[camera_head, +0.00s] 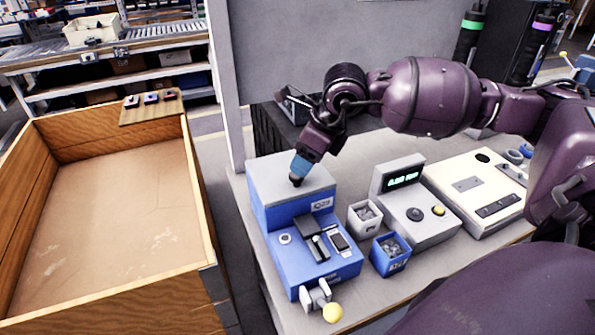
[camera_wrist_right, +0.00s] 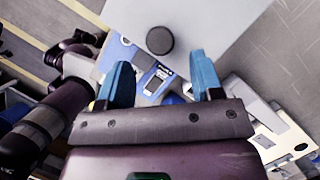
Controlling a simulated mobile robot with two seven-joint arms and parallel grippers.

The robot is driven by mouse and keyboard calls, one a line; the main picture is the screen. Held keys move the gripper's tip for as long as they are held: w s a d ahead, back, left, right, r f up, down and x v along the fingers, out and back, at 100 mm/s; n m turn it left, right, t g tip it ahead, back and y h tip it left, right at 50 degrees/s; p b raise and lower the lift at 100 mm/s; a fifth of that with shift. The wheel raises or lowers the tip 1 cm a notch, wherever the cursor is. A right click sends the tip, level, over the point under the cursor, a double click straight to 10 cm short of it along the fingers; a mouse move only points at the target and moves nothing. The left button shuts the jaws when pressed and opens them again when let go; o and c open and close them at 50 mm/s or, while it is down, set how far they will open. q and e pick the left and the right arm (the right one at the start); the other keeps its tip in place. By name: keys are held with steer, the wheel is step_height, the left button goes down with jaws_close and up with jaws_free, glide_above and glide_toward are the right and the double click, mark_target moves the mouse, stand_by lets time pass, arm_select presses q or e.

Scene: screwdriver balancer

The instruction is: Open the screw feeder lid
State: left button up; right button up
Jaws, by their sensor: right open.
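The screw feeder (camera_head: 285,215) is a blue box on the table with a grey lid (camera_head: 262,172) on its raised back part. The lid seems closed. A round dark knob stands on the lid; in the right wrist view the knob (camera_wrist_right: 160,40) shows beyond the fingertips, roughly between them. My right gripper (camera_head: 298,174) points down at the lid, and its blue fingers largely hide the knob in the head view. In the right wrist view the right gripper (camera_wrist_right: 160,72) is open, with nothing between its fingers. I cannot tell how far its tips are from the knob. My left gripper is not in view.
Right of the feeder stand a grey screw bin (camera_head: 364,216), a blue screw bin (camera_head: 390,255), a grey device with a green display (camera_head: 404,180) and a cream panel (camera_head: 470,190). A wooden crate (camera_head: 190,292) stands left.

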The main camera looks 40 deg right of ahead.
steer(key=shift+x, duration=2.4)
steer(key=shift+c, duration=0.2)
steer(key=shift+r, duration=0.1)
jaws_close()
